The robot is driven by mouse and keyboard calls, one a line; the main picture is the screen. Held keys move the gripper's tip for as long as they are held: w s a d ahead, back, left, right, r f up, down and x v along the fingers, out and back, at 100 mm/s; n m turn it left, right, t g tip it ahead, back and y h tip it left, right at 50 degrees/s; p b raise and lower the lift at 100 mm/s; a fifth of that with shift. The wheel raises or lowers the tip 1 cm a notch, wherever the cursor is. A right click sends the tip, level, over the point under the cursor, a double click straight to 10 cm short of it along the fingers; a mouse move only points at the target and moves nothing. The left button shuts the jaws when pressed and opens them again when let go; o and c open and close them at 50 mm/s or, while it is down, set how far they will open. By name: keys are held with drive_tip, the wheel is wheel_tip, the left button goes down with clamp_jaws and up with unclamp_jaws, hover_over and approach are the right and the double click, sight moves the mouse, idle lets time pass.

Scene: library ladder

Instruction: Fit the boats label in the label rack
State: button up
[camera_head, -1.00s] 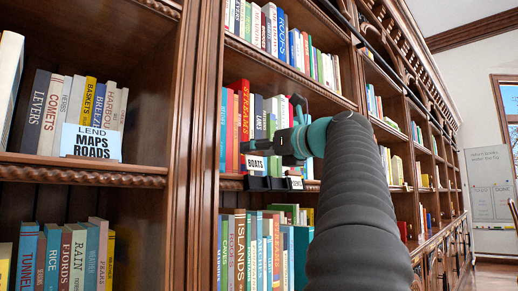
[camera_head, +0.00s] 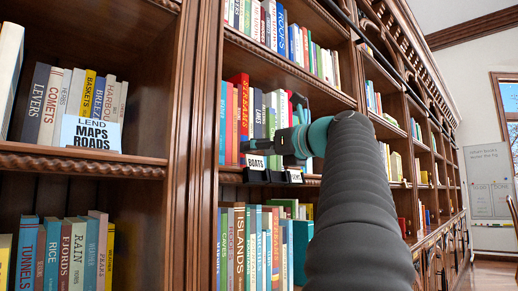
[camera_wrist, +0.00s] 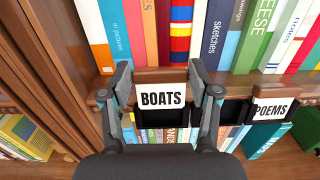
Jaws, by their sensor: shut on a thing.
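The boats label (camera_wrist: 162,98) is a white card with black "BOATS" lettering, upright with its face toward me. It also shows in the head view (camera_head: 256,162). My gripper (camera_wrist: 162,76) is shut on it, with one finger at each side edge. The label rack (camera_head: 257,177) is a row of black holders along the shelf's front edge. In the wrist view the label is in front of or just above a black holder (camera_wrist: 154,135). I cannot tell whether its lower edge is inside. A poems label (camera_wrist: 272,108) sits in the holder to the right.
Books (camera_wrist: 218,35) stand on the shelf close behind the label. A wooden upright (camera_wrist: 45,80) is to the left. Lower shelves hold more books.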

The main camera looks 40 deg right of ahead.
drive_tip(key=shift+s+f+b, duration=0.25)
drive_tip(key=shift+f+b, duration=0.6)
drive_tip(key=shift+f, duration=0.4)
drive_tip(key=o, duration=1.2)
drive_tip(key=shift+c, duration=0.2)
drive_tip(key=s, duration=1.2)
drive_tip(key=shift+d, duration=0.45)
